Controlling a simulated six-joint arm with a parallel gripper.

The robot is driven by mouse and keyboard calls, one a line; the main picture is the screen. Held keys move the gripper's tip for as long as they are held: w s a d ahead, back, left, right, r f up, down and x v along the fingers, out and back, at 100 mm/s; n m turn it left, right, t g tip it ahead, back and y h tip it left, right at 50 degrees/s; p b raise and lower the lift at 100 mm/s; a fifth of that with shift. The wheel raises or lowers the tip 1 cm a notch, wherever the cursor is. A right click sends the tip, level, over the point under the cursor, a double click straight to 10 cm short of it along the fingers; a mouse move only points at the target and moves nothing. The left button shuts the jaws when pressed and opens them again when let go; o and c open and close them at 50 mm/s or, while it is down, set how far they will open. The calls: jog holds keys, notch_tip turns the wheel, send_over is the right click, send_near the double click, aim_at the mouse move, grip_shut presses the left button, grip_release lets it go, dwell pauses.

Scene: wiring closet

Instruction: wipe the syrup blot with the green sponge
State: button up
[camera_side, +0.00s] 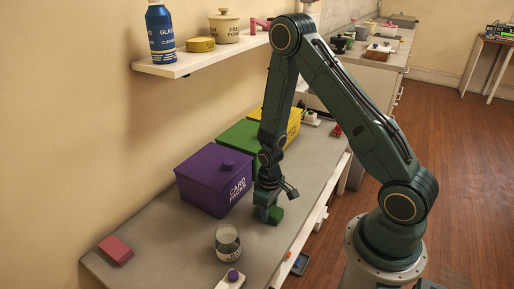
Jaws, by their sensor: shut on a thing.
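My gripper (268,209) points down at the grey worktop (170,245), just right of the purple box. It is shut on the green sponge (275,215), a small green block at worktop level. I cannot tell whether the sponge touches the surface. I cannot make out the syrup blot; the sponge, the gripper or the boxes may hide it.
A purple box (205,180) stands left of my gripper, with green (240,137) and yellow (290,125) boxes behind. A glass jar (228,243) and a white item with a purple knob (232,279) are in front. A pink block (116,250) lies left. A shelf (185,66) hangs above.

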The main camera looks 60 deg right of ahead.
jog(key=shift+a+r, duration=0.15)
jog(key=shift+a, duration=2.4)
jog(key=shift+r, duration=0.15)
jog(key=shift+r, duration=0.75)
jog(key=shift+w+d+r, duration=0.3)
jog(key=shift+d, duration=0.1)
jog(key=w+d+r, duration=0.1)
jog(key=d, duration=0.1)
jog(key=d+r, duration=0.2)
jog(key=w+d+r, duration=0.1)
jog(key=d, duration=0.1)
jog(key=shift+w+r, duration=0.2)
jog(key=shift+w, duration=0.15)
